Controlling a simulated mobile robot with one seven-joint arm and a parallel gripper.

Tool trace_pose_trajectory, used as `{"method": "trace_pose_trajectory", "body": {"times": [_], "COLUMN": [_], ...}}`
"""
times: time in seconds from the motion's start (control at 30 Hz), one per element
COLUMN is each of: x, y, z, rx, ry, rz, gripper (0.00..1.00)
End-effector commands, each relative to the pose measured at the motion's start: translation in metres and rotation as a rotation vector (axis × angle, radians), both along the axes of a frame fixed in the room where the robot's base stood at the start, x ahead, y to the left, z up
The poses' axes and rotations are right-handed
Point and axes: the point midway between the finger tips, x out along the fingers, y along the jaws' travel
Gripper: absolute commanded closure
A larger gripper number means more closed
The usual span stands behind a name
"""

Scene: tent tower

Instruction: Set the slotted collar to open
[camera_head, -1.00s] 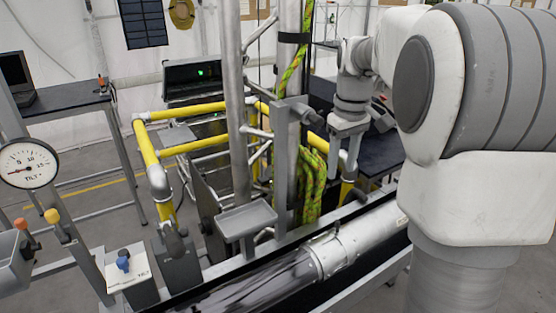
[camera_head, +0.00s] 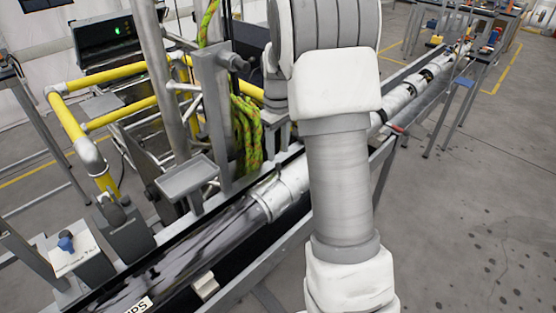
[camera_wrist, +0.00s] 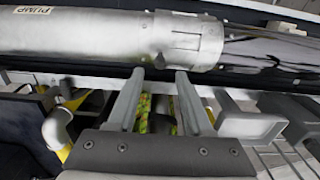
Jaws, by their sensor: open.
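The slotted collar (camera_head: 283,192) is a silver-white sleeve on the long horizontal tube, left of my arm in the head view. In the wrist view the collar (camera_wrist: 196,42) sits upper middle, with notches along its edge. The tube is pale on one side of it and glossy, dark and streaked on the other. My gripper (camera_wrist: 159,72) is open and empty. Its two fingers point at the tube near the collar's pale side. They appear just short of it; I cannot tell whether they touch.
A small grey tray (camera_head: 187,176) and a metal post (camera_head: 215,125) with a green-yellow rope (camera_head: 246,135) stand behind the tube. Yellow railings (camera_head: 118,115) are at the left. A dark rail runs along the tube. Open floor (camera_head: 480,200) lies right.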

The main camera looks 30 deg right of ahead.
Motion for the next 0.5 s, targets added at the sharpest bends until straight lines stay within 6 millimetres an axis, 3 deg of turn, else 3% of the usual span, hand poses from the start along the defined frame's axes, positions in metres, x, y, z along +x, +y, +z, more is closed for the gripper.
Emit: {"method": "trace_pose_trajectory", "body": {"times": [0.2, 0.5], "x": [0.000, 0.000], "y": [0.000, 0.000], "z": [-0.034, -0.045], "rx": [0.000, -0.001], "ry": [0.002, 0.000], "rz": [0.000, 0.000], "gripper": [0.49, 0.49]}}
